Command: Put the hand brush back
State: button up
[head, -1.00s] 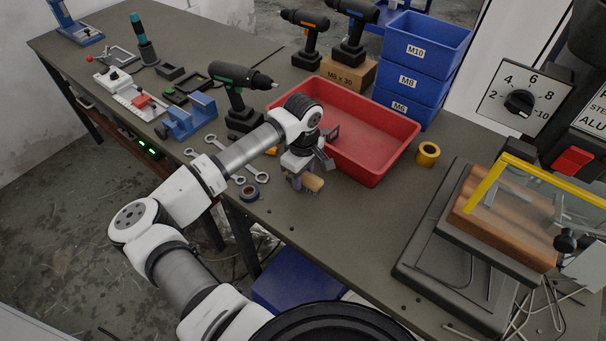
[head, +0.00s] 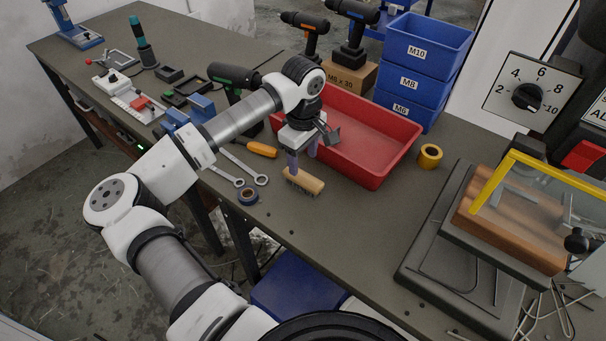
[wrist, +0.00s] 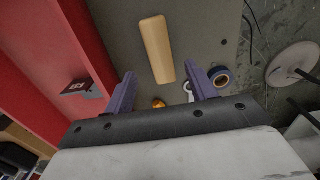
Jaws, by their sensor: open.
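The hand brush (head: 304,181) has a light wooden back and dark bristles. It lies on the workbench in front of the red tray, bristles down. It also shows in the wrist view (wrist: 157,50), beyond the fingertips and between their lines. My gripper (head: 302,160) is open and empty, with its purple fingers above and just behind the brush. In the wrist view the two fingers (wrist: 162,82) stand wide apart and do not touch the brush.
The red tray (head: 371,171) is close behind my gripper. Blue tape (head: 248,196), wrenches (head: 262,180) and an orange-handled tool (head: 262,149) lie to the left. Yellow tape (head: 429,155) and a machine with a yellow guard (head: 480,182) are to the right. The front bench strip is mostly clear.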

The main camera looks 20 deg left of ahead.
aim_at(304, 176)
jog(key=shift+r+b, duration=0.35)
jog(key=shift+r, duration=1.95)
